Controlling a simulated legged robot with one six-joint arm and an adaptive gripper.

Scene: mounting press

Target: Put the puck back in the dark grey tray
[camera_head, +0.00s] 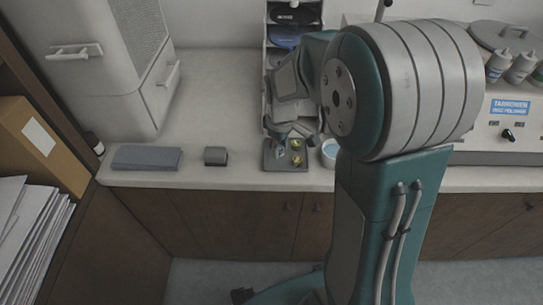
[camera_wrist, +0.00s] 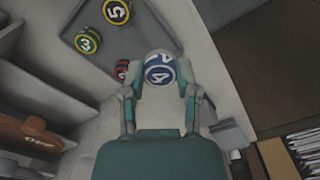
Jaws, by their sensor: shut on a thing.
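A puck with a blue and white face (camera_wrist: 160,73) marked 4 sits between the fingertips of my gripper (camera_wrist: 160,84) in the wrist view. My gripper is shut on it. The puck overlaps the dark grey tray (camera_wrist: 130,42) in this view; I cannot tell whether it touches the tray. The tray also shows in the head view (camera_head: 269,166), on the counter's front part, with my gripper (camera_head: 292,136) over its back edge. Yellow-ringed pucks (camera_wrist: 115,9) (camera_wrist: 87,41) and a red puck (camera_wrist: 122,69), partly hidden by my finger, are at the tray.
A white round container (camera_head: 329,152) stands just right of the tray. A small grey block (camera_head: 216,156) and a flat grey box (camera_head: 147,158) lie to its left. A shelf rack (camera_head: 287,17) stands behind. The counter's front edge is close to the tray.

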